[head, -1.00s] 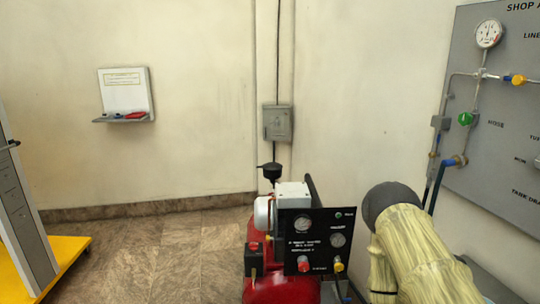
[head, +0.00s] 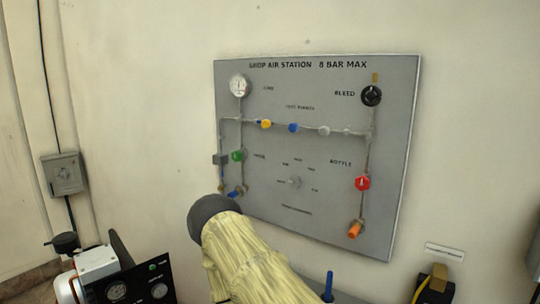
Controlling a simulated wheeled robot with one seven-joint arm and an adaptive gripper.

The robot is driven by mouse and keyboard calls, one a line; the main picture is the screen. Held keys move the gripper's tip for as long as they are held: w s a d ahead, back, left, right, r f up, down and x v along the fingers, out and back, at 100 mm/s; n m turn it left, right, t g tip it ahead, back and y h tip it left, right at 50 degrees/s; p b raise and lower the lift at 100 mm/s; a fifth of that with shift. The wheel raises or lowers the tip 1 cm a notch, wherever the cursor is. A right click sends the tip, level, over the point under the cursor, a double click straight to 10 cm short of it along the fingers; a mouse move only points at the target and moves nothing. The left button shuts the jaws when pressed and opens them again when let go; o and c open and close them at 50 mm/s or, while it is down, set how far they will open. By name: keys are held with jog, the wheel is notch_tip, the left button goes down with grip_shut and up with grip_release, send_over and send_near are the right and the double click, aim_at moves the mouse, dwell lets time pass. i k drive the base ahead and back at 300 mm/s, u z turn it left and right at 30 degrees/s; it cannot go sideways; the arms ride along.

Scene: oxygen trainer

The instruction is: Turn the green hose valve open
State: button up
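The green hose valve (head: 238,156) is on the left side of the grey shop air panel (head: 395,110), beside the "HOSE" label. It sits on the pipe below the round line gauge (head: 239,87). Which way its knob is turned is too small to tell. My arm, in a yellowish sleeve with a dark rounded joint, rises from the bottom just below the valve, apart from it in the picture. My gripper is not in view.
The panel also carries a yellow valve (head: 266,124), a blue valve (head: 293,128), a red bottle valve (head: 362,183), a black bleed knob (head: 371,95) and an orange fitting (head: 354,230). A compressor (head: 98,262) stands at lower left. A grey wall box (head: 64,174) hangs at left.

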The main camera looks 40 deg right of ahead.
aim_at(236, 156)
jog(key=z, duration=1.25)
